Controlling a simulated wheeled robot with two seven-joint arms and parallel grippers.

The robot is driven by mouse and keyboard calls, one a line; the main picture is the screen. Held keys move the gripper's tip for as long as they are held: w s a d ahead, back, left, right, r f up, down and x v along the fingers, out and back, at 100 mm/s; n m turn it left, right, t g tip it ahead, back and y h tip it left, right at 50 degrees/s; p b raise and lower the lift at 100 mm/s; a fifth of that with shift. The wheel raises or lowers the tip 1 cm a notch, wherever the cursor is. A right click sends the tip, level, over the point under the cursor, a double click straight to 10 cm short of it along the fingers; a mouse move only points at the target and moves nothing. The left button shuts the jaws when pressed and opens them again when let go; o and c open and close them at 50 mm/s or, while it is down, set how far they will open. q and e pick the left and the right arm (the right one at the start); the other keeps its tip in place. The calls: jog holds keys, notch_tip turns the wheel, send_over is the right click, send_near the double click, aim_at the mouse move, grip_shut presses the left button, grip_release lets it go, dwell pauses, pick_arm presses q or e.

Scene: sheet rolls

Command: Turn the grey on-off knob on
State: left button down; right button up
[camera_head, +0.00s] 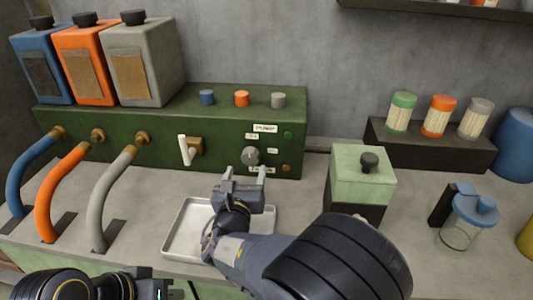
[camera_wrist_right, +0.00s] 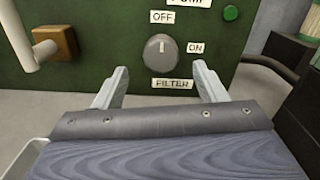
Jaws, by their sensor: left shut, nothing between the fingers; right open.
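The grey on-off knob (camera_head: 250,156) is on the front of the green panel (camera_head: 215,152), and it shows large in the right wrist view (camera_wrist_right: 159,53). Its pale mark points up toward the OFF label (camera_wrist_right: 162,17); the ON label (camera_wrist_right: 196,48) is to its right. My right gripper (camera_head: 245,174) is open in front of the knob. In the right wrist view its fingertips (camera_wrist_right: 160,70) stand left and right of the knob, a little low, with no contact visible. My left gripper (camera_head: 172,289) is shut and empty at the bottom edge, far from the panel.
A white lever (camera_head: 184,150) sits left of the knob, and a green button (camera_wrist_right: 230,13) is above right. A white tray (camera_head: 182,232) lies below my right gripper. A green-topped box (camera_head: 362,178) stands to the right. Hoses (camera_head: 113,195) fill the left.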

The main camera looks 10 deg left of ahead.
aim_at(250, 160)
jog(key=w, duration=0.7)
jog(key=shift+w, duration=0.1)
jog(key=shift+c, duration=0.4)
jog(key=c, duration=0.9)
